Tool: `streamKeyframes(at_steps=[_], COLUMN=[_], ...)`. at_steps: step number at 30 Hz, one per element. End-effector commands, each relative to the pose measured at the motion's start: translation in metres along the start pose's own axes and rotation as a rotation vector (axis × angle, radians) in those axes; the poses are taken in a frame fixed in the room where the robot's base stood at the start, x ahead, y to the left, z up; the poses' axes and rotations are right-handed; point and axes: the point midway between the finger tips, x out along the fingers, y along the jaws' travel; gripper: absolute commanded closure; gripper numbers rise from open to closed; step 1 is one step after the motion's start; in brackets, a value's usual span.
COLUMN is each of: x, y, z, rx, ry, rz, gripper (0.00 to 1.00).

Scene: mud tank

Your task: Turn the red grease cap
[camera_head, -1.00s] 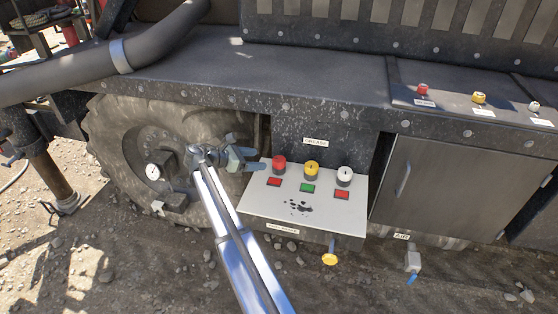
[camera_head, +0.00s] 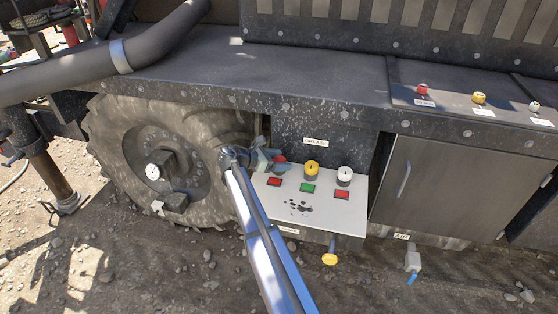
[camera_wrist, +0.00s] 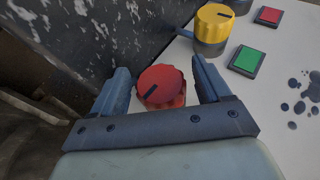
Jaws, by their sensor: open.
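The red grease cap (camera_wrist: 161,84) is a ribbed round knob with a dark slot mark on top. In the wrist view it sits between the two open fingers of my gripper (camera_wrist: 161,90), with a visible gap to the finger on each side. In the head view my gripper (camera_head: 272,158) is at the left end of the grease panel (camera_head: 325,228). There the red cap (camera_head: 279,159) is partly hidden by the fingers.
A yellow cap (camera_head: 311,168) and a white cap (camera_head: 344,175) stand to the right on the panel. Red and green square buttons (camera_head: 307,188) lie in front of them. A dark wall (camera_wrist: 110,35) rises close behind the red cap. Three more caps sit on the upper ledge.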

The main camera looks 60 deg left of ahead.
Motion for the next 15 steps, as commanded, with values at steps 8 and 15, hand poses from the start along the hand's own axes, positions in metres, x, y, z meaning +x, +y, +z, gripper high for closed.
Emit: streamKeyframes(at_steps=[8, 15], x=[-0.0003, -0.0004], y=[0.0000, 0.0000], z=[-0.0002, -0.0003], rx=[0.000, 0.000], ry=[0.000, 0.000], rz=[0.000, 0.000], gripper=[0.39, 0.62])
